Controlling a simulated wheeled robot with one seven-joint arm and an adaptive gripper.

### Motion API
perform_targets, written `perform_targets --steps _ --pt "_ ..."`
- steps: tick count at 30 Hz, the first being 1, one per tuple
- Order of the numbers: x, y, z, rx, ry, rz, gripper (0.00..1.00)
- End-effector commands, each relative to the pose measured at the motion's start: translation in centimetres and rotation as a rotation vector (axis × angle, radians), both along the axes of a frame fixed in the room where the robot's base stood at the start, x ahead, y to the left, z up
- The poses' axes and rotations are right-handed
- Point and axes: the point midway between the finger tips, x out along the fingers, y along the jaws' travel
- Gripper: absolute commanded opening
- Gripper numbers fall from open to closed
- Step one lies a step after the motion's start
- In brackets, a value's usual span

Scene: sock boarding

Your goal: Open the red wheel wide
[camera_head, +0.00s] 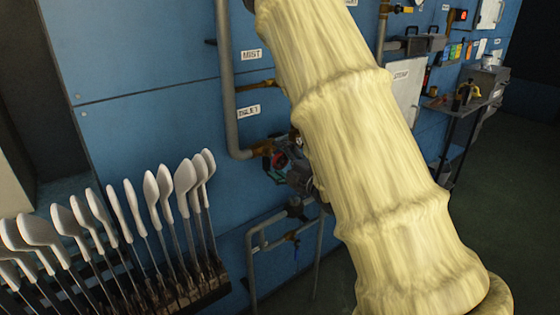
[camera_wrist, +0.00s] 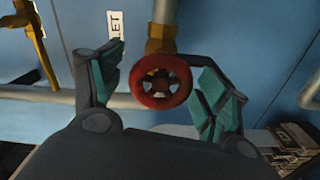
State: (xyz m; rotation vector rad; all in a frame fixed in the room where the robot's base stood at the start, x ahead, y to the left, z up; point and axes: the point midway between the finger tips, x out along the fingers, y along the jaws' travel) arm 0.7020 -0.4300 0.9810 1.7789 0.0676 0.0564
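The red wheel (camera_wrist: 160,82) is a small spoked handwheel on a brass valve under a grey pipe, in the middle of the wrist view. My gripper (camera_wrist: 163,88) is open, with one teal-padded finger on each side of the wheel. A gap shows between the wheel and the left finger, and a smaller one on the right. I cannot tell how deep the wheel sits between the fingers. In the head view the red wheel (camera_head: 280,160) is small and partly hidden by my gripper (camera_head: 279,163). My pale-covered arm fills the middle of that view.
A rack (camera_head: 200,292) of several white foot-shaped boards stands at the lower left. A vertical grey pipe (camera_head: 228,80) runs beside the wheel on the blue panel (camera_head: 150,130). Lower pipes (camera_head: 252,260) stand below.

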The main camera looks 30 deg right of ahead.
Motion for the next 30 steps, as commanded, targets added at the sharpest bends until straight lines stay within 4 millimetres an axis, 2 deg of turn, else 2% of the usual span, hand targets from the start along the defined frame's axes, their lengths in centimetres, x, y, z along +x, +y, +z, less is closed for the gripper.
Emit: perform_targets --steps 7,11,24,30 --pt "-0.2 0.0 -0.1 0.001 0.001 0.000 0.75" --pt "-1.2 -0.1 -0.1 0.001 0.002 0.000 0.75" --pt "-8.7 -0.7 -0.1 0.002 0.003 -0.001 0.75" --pt "-11.1 -0.9 -0.1 0.001 0.001 -0.002 0.75"
